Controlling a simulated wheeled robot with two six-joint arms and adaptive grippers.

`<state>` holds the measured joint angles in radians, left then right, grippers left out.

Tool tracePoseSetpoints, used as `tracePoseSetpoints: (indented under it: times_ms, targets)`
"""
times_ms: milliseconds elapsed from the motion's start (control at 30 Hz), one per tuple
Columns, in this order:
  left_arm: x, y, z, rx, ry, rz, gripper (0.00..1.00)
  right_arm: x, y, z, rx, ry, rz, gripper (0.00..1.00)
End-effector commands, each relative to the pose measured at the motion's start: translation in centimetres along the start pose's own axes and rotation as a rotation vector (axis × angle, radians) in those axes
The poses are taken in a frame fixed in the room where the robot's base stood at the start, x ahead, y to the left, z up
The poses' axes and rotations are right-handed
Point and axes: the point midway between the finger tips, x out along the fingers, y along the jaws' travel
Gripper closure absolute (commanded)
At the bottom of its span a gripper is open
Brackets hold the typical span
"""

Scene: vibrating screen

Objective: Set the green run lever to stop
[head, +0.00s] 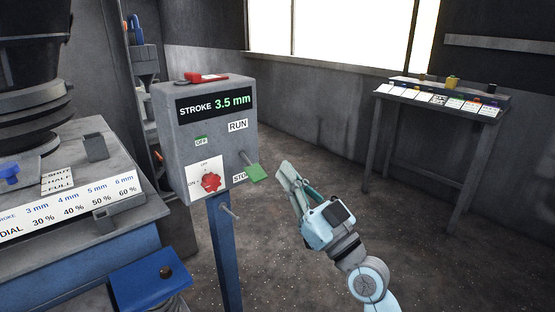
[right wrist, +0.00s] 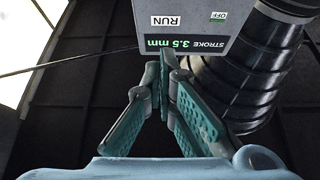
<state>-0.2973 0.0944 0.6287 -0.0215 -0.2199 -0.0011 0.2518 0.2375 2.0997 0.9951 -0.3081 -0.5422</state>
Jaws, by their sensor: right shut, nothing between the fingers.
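The grey control box (head: 170,115) stands on a blue post in the head view. Its display reads STROKE 3.5 mm. The lever with the green grip (head: 257,174) sticks out from the box and slants down to the right; its grip is beside the STOP label (head: 240,178), below the RUN label (head: 238,125). My right gripper (head: 288,170) is shut and empty, just right of the green grip, with a small gap seeming to show between them. In the right wrist view the fingertips (right wrist: 163,62) meet in front of the box; the lever cannot be made out there.
A red dial (head: 209,182) sits on the box's front, and a red item (head: 203,77) lies on top. A bare peg (head: 229,210) projects below the box. A blue-topped stand (head: 149,283) is at the lower left. A side table (head: 440,100) with cards stands at the right.

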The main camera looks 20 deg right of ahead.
Motion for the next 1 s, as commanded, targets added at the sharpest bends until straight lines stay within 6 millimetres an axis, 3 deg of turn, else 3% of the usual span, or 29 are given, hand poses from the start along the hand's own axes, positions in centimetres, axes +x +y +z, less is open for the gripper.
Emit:
tracePoseSetpoints:
  times_ms: [100, 300, 867, 933, 1000]
  targets:
    - [1.5, -0.5, 0.1, 0.009, 0.002, -0.009, 0.45, -2.5, -0.1, 1.4, 0.0, -0.002, -0.002, 1.0]
    - [2.2, -1.4, -0.6, 0.016, 0.015, -0.023, 0.45, -4.6, -0.1, 1.9, 0.001, 0.0, -0.002, 1.0]
    - [2.1, -1.9, -1.2, 0.018, 0.024, -0.029, 0.45, -4.9, 0.0, 1.7, 0.018, 0.001, 0.0, 1.0]
    - [2.1, -1.8, -1.1, 0.017, 0.022, -0.028, 0.45, -4.9, 0.8, 2.9, 0.036, -0.028, 0.022, 1.0]
    - [2.2, -1.6, -1.0, 0.016, 0.02, -0.025, 0.45, -5.2, 2.7, 6.3, 0.032, -0.104, 0.073, 1.0]
